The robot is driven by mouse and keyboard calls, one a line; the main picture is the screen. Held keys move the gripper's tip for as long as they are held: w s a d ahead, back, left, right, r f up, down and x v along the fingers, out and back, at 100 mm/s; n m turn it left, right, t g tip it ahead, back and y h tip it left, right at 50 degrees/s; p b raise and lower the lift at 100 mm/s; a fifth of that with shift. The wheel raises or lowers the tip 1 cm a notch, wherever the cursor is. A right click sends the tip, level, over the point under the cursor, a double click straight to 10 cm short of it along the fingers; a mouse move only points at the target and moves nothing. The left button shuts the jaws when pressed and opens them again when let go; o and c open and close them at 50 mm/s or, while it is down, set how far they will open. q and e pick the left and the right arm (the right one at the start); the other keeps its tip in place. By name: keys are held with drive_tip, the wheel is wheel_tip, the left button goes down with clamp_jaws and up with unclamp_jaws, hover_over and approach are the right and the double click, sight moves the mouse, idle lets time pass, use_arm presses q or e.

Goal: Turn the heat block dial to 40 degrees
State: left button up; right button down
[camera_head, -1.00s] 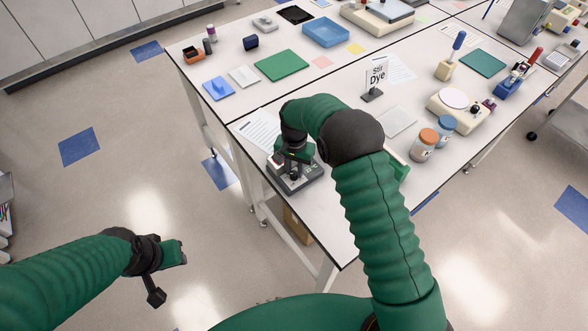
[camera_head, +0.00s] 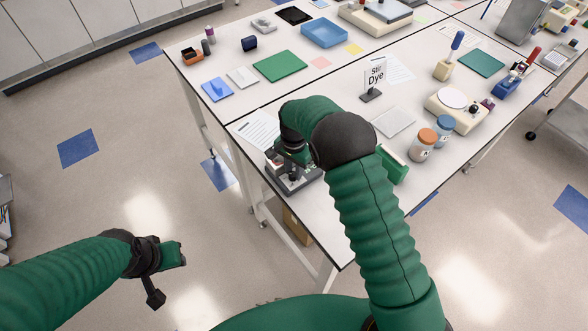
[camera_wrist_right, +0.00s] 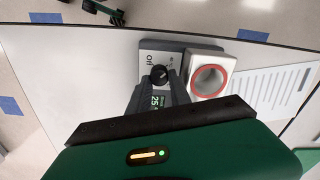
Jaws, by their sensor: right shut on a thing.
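The heat block (camera_head: 292,180) is a small grey unit at the near left corner of the table, partly covered by my right arm. In the right wrist view its grey panel (camera_wrist_right: 148,47) carries a round black dial (camera_wrist_right: 159,73) with an "off" mark beside it. A small display (camera_wrist_right: 157,101) shows green digits that look like 25. A white part with a red-ringed round opening (camera_wrist_right: 209,80) sits beside the panel. My right gripper (camera_wrist_right: 160,80) is shut on the dial, one finger at each side. My left gripper (camera_head: 172,257) hangs over the floor, away from the table; its jaws are unclear.
A printed sheet (camera_head: 259,129) lies beside the heat block. A green object (camera_head: 393,165) stands right of my right arm, with two jars (camera_head: 424,145) and a stirrer plate (camera_head: 457,103) beyond. A "Stir Dye" sign (camera_head: 374,76) stands behind the arm.

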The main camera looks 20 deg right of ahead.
drive_tip(key=c, duration=1.2)
unclamp_jaws()
drive_tip(key=shift+s+a+r, duration=0.1)
drive_tip(key=shift+a+r, duration=0.05)
drive_tip(key=shift+a, duration=0.05)
